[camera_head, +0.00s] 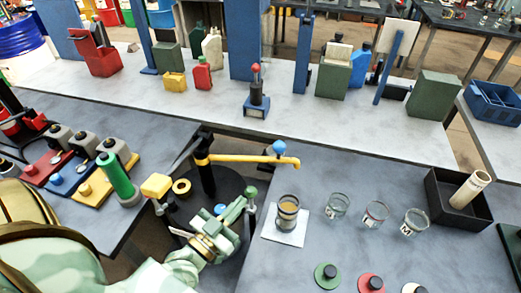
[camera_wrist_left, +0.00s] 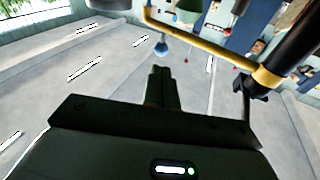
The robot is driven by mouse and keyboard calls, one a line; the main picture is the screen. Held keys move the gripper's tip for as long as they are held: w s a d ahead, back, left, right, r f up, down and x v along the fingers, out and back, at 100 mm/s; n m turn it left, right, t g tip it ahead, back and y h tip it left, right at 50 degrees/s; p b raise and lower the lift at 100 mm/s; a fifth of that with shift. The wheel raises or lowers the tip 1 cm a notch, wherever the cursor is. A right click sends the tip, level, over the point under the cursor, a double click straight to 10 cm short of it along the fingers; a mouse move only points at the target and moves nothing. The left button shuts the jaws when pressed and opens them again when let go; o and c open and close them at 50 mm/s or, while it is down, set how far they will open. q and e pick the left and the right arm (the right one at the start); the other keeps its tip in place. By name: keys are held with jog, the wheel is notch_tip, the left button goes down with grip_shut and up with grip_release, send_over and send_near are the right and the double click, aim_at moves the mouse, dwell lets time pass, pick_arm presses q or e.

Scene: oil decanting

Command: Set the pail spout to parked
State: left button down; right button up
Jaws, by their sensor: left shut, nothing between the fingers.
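The dark pail (camera_head: 226,182) stands in the gap between the two front tables. Its black post (camera_head: 206,172) carries a yellow spout (camera_head: 245,158) that points right, with a blue knob (camera_head: 279,146) near its outer end. My left gripper (camera_head: 242,203) is over the pail's right side, in front of and below the spout. In the left wrist view its fingers (camera_wrist_left: 161,84) are together and empty. The yellow spout (camera_wrist_left: 205,42) crosses above them, and a blue knob (camera_wrist_left: 161,48) shows beyond the tips, apart from them. My right gripper is not in view.
A jar of amber liquid (camera_head: 288,212) stands on a white sheet (camera_head: 284,238) right of the pail. Several clear beakers (camera_head: 337,206) stand farther right, before a black bin (camera_head: 451,212). A green bottle (camera_head: 117,177) stands on the left table.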

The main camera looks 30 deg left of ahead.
pick_arm(q)
jog(key=w+r, duration=0.2)
jog(key=w, duration=0.5)
jog(key=w+d+r+n, duration=0.1)
jog(key=w+r, duration=0.1)
jog(key=w, duration=0.5)
jog(key=shift+r+t+y+p, duration=0.25)
jog(key=shift+t+y+p, duration=0.05)
jog(key=shift+t, duration=0.1)
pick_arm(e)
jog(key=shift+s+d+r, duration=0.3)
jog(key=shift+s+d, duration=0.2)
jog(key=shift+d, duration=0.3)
